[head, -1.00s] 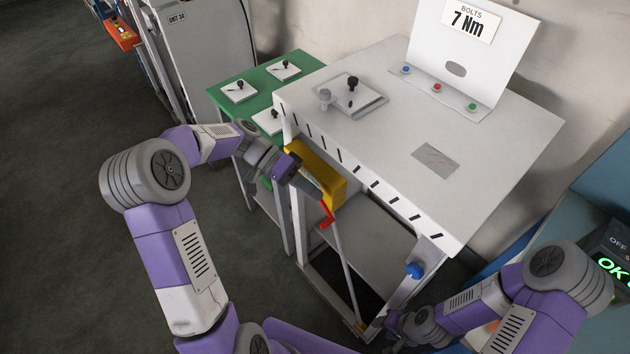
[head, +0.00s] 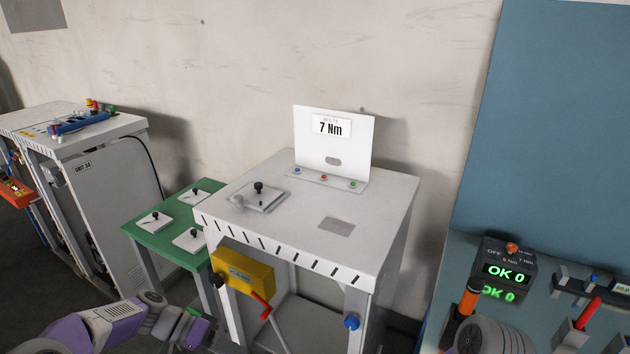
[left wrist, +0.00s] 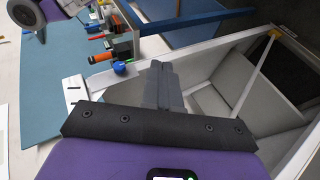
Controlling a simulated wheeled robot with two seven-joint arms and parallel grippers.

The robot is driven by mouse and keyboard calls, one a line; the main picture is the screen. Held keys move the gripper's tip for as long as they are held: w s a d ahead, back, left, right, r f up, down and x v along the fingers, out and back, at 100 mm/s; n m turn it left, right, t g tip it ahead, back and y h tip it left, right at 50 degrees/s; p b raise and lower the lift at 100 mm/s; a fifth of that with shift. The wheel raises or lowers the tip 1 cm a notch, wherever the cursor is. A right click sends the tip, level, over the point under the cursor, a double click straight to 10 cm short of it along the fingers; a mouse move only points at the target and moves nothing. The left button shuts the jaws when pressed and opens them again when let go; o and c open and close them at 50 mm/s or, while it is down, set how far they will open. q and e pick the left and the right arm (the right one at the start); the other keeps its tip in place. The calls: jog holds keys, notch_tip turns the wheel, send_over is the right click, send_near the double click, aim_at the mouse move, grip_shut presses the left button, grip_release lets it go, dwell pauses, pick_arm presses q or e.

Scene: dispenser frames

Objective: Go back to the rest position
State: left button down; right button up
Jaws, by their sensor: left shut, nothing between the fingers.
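My left gripper (left wrist: 160,82) is shut and empty in the left wrist view, its two dark fingers pressed together in front of the open underside of the white bench. In the head view my left arm comes in low at the left, and the left gripper (head: 205,328) is at the bottom edge, partly cut off. It is beside the bench's front left leg, below the yellow box (head: 243,272) with a red lever (head: 261,305). I cannot tell the exact gap to the leg. My right gripper is not in view.
The white bench (head: 385,210) carries a "7 Nm" sign (head: 331,127) and a plate with a black knob. A green table (head: 147,239) stands to its left. At the right is a display box (head: 508,262) reading "OK 0". A blue knob (head: 351,321) sticks out from the bench leg.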

pick_arm(q)
notch_tip(320, 180, down, 8)
jog(key=w+d+f+n+y, duration=0.1)
jog(key=d+n+y, duration=0.1)
jog(key=s+d+f+n+t+y, duration=0.1)
jog(key=s+d+f+n+y, duration=0.1)
jog(key=s+f, duration=0.5)
jog(key=s+d+f+n+y, duration=0.2)
jog(key=s+d+f+y, duration=0.2)
jog(key=f, duration=0.9)
jog(key=s, duration=0.3)
jog(key=shift+s+d+n+t, duration=0.15)
jog(key=shift+s+n+t, duration=0.15)
jog(key=shift+t, duration=0.1)
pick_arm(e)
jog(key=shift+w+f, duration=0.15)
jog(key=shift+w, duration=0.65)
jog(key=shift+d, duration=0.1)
